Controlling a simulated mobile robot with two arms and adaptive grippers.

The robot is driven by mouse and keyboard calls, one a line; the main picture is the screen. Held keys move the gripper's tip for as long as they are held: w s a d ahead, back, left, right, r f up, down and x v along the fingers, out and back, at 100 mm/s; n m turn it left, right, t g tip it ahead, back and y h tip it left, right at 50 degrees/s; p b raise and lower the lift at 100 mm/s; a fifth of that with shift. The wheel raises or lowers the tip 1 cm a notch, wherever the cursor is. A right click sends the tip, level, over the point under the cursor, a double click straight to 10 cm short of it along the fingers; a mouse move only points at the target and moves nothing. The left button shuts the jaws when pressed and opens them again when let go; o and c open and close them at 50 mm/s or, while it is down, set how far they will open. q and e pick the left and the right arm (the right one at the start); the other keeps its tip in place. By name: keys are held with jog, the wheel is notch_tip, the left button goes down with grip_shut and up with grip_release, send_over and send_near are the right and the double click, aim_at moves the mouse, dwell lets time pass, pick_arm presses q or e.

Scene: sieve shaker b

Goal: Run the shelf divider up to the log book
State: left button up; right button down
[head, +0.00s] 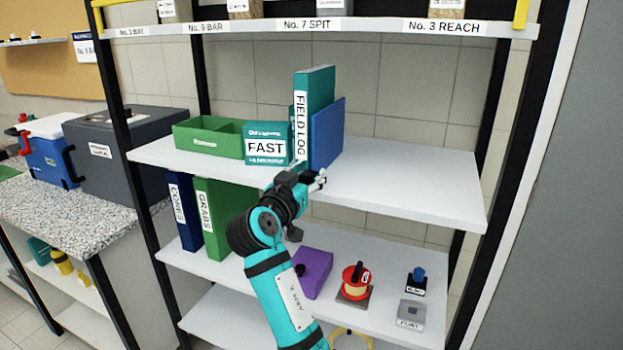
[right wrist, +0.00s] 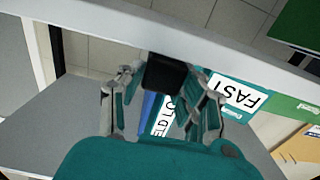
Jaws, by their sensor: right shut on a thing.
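The shelf divider (head: 328,134) is an upright blue panel on the middle shelf. It stands just right of the log book (head: 315,86), a tall teal binder labelled FIELD LOG. In the right wrist view the divider (right wrist: 149,104) is a blue strip beside the log's white label (right wrist: 162,118); I cannot tell whether they touch. My right gripper (head: 318,181) is at the shelf's front edge, below the divider. In the wrist view its fingers (right wrist: 165,90) stand either side of a black block, seemingly the divider's grip, and are shut on it. My left gripper is out of view.
A teal FAST box (head: 266,143) stands left of the log, with a green open bin (head: 208,137) beyond it. The middle shelf (head: 420,185) is clear to the right of the divider. Blue and green binders and several small items stand on the shelf below.

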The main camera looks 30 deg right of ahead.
aim_at(314, 127)
jog(key=c, duration=1.3)
grip_release()
jog(key=o, duration=0.4)
jog(key=shift+d, duration=0.1)
jog(key=shift+r, duration=0.25)
notch_tip(314, 127, up, 10)
jog(key=shift+f, duration=0.25)
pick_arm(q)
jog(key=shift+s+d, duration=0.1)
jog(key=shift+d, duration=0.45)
